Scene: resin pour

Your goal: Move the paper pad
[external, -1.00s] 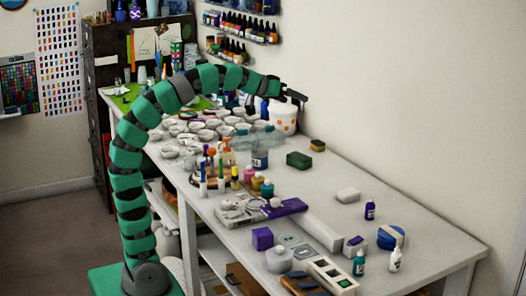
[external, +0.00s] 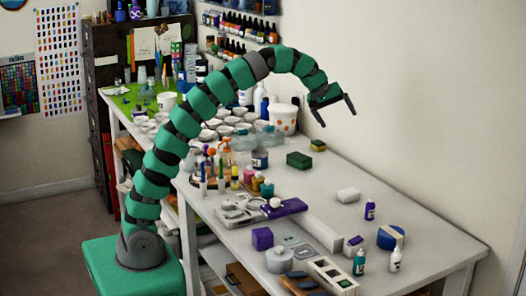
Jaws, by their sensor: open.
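I cannot single out the paper pad for certain.
Many white cups (external: 212,125) crowd the table's far left. Bottles and pens stand in the middle.

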